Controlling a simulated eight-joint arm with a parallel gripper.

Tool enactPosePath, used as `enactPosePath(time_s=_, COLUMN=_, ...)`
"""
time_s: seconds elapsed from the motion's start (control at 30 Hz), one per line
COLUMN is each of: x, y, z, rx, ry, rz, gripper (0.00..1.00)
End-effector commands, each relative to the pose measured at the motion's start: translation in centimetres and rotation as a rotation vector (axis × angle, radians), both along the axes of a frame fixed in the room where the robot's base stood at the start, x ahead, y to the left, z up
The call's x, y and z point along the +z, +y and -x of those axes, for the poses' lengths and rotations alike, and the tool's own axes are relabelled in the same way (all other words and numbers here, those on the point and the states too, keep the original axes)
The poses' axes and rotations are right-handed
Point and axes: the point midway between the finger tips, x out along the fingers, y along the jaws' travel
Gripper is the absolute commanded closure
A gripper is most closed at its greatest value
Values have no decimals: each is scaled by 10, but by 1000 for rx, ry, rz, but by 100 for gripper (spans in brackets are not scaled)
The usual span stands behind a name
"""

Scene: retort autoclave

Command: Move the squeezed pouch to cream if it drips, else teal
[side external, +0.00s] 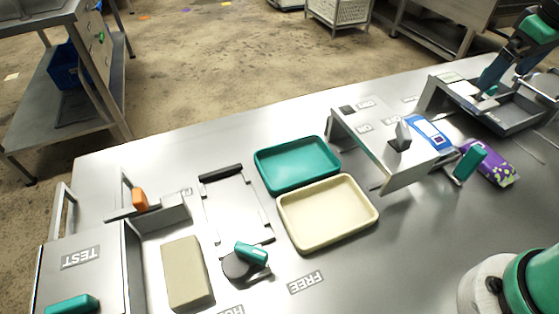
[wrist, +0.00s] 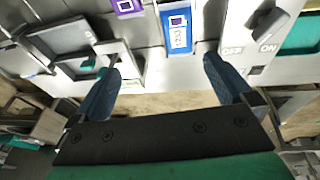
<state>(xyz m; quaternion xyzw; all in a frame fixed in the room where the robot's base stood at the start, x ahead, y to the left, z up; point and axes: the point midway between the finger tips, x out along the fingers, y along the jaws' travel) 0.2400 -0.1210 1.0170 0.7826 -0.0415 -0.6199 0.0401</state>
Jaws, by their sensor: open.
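A teal tray (side external: 297,165) and a cream tray (side external: 327,212) lie side by side mid-bench, both empty. A blue pouch (side external: 428,133) lies beside the metal switch stand, and a purple pouch (side external: 490,163) lies to its right. In the wrist view, the blue pouch (wrist: 176,28) shows ahead of the fingers and the purple pouch (wrist: 127,6) is cut by the top edge. My gripper (wrist: 160,68) is open with nothing between its fingers. In the side view it is at the upper right, by the grey tray, apart from both pouches. I see no drip; which pouch was squeezed cannot be told.
A grey tray fixture (side external: 510,112) is at the back right. A TEST box (side external: 82,258), beige block (side external: 187,273) and clamp plate (side external: 236,210) fill the left.

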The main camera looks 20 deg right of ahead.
Motion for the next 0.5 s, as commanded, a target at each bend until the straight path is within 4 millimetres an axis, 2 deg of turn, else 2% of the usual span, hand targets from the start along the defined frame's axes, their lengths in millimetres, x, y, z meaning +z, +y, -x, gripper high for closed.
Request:
enactPosePath(time_s=0.03, x=0, y=-16, z=5, rx=-14, ry=41, rz=-9, gripper=0)
enactPosePath(time_s=0.1, x=0, y=-35, z=14, rx=-14, ry=99, rz=-28, gripper=0)
enactPosePath(time_s=0.3, x=-3, y=-84, z=46, rx=-13, ry=232, rz=-120, gripper=0)
enactPosePath(time_s=0.5, x=-48, y=-80, z=44, rx=2, ry=233, rz=-118, gripper=0)
